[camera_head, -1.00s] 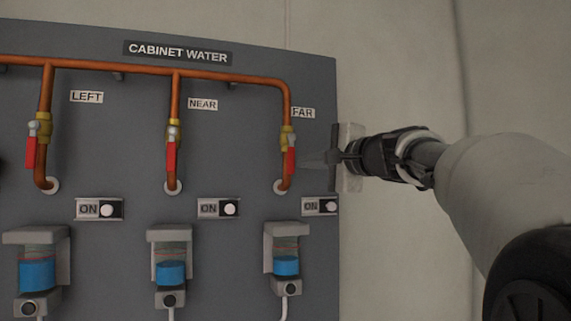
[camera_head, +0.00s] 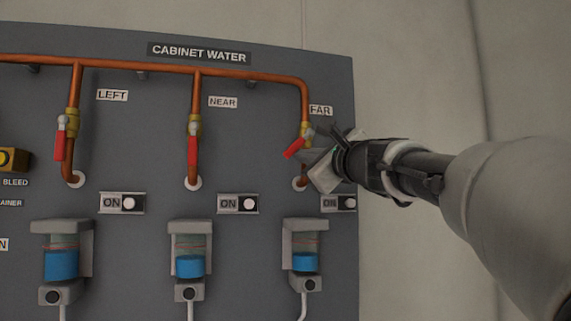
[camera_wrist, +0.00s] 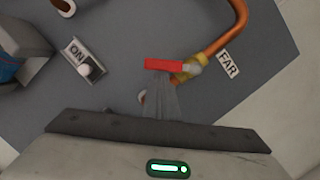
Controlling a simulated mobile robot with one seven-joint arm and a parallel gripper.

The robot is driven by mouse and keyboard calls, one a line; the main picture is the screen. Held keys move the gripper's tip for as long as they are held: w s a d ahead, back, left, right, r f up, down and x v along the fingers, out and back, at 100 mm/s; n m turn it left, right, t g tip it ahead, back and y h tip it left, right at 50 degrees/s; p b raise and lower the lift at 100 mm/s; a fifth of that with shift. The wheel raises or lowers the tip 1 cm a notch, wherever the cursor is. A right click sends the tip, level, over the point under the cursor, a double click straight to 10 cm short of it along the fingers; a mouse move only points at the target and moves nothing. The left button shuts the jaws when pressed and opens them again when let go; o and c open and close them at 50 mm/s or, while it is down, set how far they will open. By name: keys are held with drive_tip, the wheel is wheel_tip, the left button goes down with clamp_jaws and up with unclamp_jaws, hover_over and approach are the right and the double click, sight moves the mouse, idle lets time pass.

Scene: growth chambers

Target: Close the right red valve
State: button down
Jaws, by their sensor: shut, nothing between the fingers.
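The right red valve handle (camera_head: 294,148) is on the copper pipe labelled FAR (camera_head: 320,110). It tilts down to the left from its brass body (camera_head: 305,131). In the wrist view the red handle (camera_wrist: 163,65) lies just beyond my fingertips, with the brass fitting (camera_wrist: 186,73) at its right end. My gripper (camera_head: 309,155) is shut and empty, coming from the right with its fingertips at the handle. I cannot tell for sure whether they touch it. My gripper (camera_wrist: 163,88) hides part of the pipe below the valve.
The LEFT (camera_head: 60,145) and NEAR (camera_head: 193,150) red handles hang down along their pipes. ON switches (camera_head: 239,204) and blue-filled cups (camera_head: 190,265) sit below on the grey panel.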

drive_tip(key=m, duration=0.1)
drive_tip(key=a+m+t, duration=0.1)
drive_tip(key=m, duration=0.1)
drive_tip(key=shift+s+a+r+h, duration=0.2)
drive_tip(key=shift+a+r+h, duration=0.1)
drive_tip(key=shift+r+h, duration=0.1)
drive_tip(key=m, duration=0.2)
drive_tip(key=a+r+m+h, duration=0.1)
drive_tip(key=m, duration=0.1)
drive_tip(key=shift+f, duration=0.1)
drive_tip(key=b, duration=0.5)
approach(291, 148)
wheel_tip(291, 148, down, 5)
drive_tip(key=s+d, duration=0.1)
drive_tip(key=s, duration=0.1)
drive_tip(key=shift+s+d, duration=0.2)
drive_tip(key=shift+s, duration=0.05)
